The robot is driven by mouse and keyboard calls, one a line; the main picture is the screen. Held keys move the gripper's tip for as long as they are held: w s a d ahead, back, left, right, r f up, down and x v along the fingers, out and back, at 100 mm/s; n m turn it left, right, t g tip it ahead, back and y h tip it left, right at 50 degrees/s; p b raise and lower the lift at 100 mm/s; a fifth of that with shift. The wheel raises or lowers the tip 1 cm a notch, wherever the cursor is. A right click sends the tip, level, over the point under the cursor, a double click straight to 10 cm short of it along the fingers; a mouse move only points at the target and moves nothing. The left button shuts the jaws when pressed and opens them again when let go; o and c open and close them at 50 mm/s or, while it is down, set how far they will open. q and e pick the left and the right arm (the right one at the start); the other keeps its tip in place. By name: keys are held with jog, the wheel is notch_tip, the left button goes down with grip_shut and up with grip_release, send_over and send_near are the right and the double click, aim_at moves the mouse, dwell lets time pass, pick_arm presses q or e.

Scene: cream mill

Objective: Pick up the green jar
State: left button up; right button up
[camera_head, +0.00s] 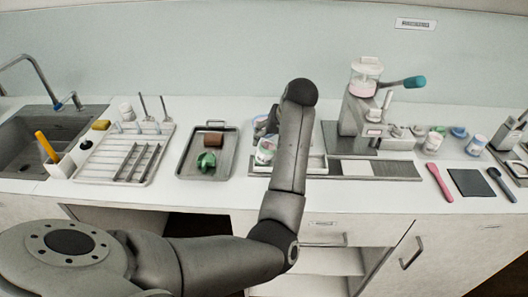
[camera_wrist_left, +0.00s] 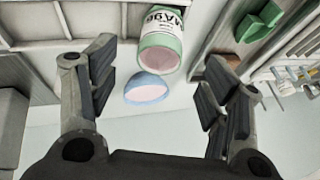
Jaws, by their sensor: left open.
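The green jar (camera_head: 265,152) stands near the middle of the counter in the head view, partly hidden by my left arm. In the left wrist view the jar (camera_wrist_left: 160,45), with a green band, white label and dark lettering, shows between the fingers. My left gripper (camera_wrist_left: 158,66) is open with nothing held; I cannot tell how far the jar is from its fingertips. In the head view my left arm hides its fingers. My right gripper is in neither view.
A blue-rimmed round item (camera_wrist_left: 148,88) lies beside the jar. A grey tray (camera_head: 184,172) holds a green piece (camera_head: 206,163) and brown block (camera_head: 214,140). A machine (camera_head: 352,115) stands right of my arm. A white rack (camera_head: 92,175) is left.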

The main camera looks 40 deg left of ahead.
aim_at(265, 153)
pick_arm(q)
jog(key=shift+x, duration=0.9)
jog(key=p+x, duration=0.1)
jog(key=x, duration=0.3)
jog(key=shift+s+a+f+p, duration=0.1)
jog(key=shift+f+p, duration=0.15)
jog(key=shift+p, duration=0.15)
jog(key=shift+a+f, duration=0.15)
jog(key=shift+f, duration=0.25)
jog(key=c, duration=1.2)
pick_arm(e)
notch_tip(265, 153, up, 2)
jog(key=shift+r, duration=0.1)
pick_arm(q)
jog(key=shift+o, duration=0.2)
jog(key=shift+r, duration=0.15)
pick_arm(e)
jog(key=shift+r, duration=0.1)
